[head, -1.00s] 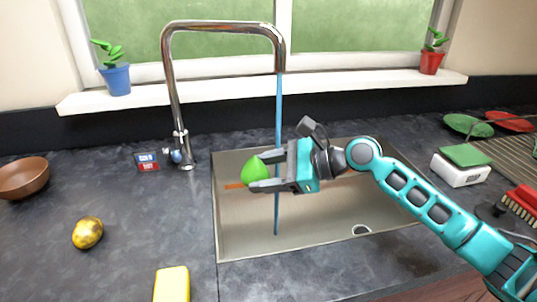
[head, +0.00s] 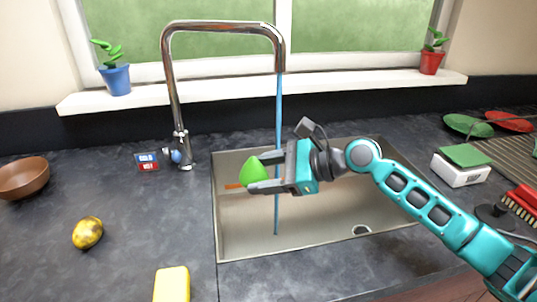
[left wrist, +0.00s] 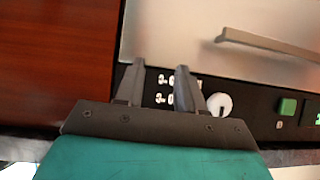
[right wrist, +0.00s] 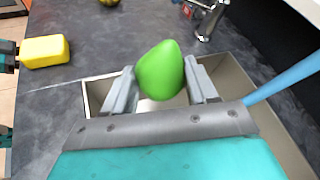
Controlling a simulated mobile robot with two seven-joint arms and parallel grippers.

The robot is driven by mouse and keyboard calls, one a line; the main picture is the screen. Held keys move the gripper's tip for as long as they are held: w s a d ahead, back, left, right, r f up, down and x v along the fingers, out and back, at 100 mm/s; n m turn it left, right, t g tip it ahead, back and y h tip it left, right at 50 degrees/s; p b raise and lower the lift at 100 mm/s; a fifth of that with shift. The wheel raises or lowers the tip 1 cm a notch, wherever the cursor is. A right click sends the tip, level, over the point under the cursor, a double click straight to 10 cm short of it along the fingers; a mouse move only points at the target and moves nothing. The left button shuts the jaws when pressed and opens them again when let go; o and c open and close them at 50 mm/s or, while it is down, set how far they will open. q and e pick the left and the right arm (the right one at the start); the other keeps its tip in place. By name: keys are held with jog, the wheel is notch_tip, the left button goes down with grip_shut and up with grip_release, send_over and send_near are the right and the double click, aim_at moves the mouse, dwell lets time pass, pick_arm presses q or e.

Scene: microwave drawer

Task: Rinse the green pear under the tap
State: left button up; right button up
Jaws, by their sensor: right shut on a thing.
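The green pear (head: 253,172) is held between the fingers of my right gripper (head: 263,172), above the left part of the sink (head: 300,235). The pear also shows between the fingertips in the right wrist view (right wrist: 160,70). The tap (head: 225,27) is a tall chrome arch, and a blue stream of water (head: 278,115) falls from its spout into the sink. In the head view the stream passes to the right of the pear, by the gripper's fingers. My left gripper (left wrist: 155,75) is open and empty in the left wrist view, in front of a panel with a handle.
A yellow sponge (head: 172,284), a spotted yellow fruit (head: 88,232) and a brown bowl (head: 23,178) lie on the counter at left. A white box with a green top (head: 461,172) and a red brush (head: 522,203) are at right.

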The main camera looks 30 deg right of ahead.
jog(key=shift+a+r, duration=0.1)
jog(key=shift+r, duration=0.05)
jog(key=shift+s+a+r, duration=0.75)
jog(key=shift+a+r, duration=0.2)
jog(key=shift+a, duration=0.05)
jog(key=shift+s+a+r, duration=0.7)
jog(key=shift+a+r, duration=0.25)
jog(key=shift+a, duration=0.05)
